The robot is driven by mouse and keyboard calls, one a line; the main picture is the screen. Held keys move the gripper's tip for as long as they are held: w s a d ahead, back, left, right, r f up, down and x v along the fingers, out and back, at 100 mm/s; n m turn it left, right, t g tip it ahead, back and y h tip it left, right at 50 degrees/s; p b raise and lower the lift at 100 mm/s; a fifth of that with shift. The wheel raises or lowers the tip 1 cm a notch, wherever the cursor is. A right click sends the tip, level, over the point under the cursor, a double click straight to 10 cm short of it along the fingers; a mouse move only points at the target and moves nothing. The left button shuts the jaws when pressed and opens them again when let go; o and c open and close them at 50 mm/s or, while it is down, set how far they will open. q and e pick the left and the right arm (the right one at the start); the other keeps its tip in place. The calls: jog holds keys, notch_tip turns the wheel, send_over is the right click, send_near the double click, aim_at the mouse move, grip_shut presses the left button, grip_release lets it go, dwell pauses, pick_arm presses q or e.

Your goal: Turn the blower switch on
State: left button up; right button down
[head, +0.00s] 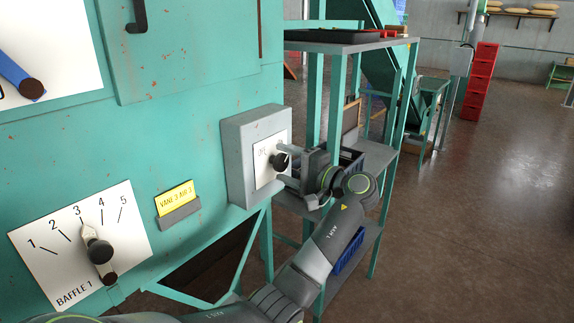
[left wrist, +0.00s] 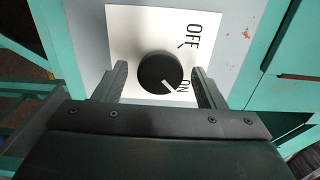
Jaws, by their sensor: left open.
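The blower switch is a round black knob (head: 280,162) on a white plate on a grey box (head: 237,150), fixed to the green machine. In the left wrist view the knob (left wrist: 158,73) has a white pointer mark directed at the ON label (left wrist: 184,87). The OFF label (left wrist: 190,35) is on the same plate. My left gripper (head: 290,166) is open at the plate. In the left wrist view its fingers (left wrist: 160,70) stand on either side of the knob, with visible gaps. My right gripper is not in view.
A baffle lever (head: 100,250) sits on a numbered plate, pointing near 3. A yellow label (head: 175,198) is beside the grey box. A green rack (head: 330,45) with shelves stands close behind my left gripper. Red crates (head: 480,80) stand farther back, with open floor at right.

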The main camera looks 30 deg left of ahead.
pick_arm(q)
jog(key=shift+d+f, duration=0.1)
jog(key=shift+d, duration=0.1)
jog(key=s+d+b, duration=0.1)
jog(key=d+b, duration=0.6)
jog(key=d, duration=1)
jog(key=shift+s+b, duration=0.15)
jog(key=shift+b, duration=0.25)
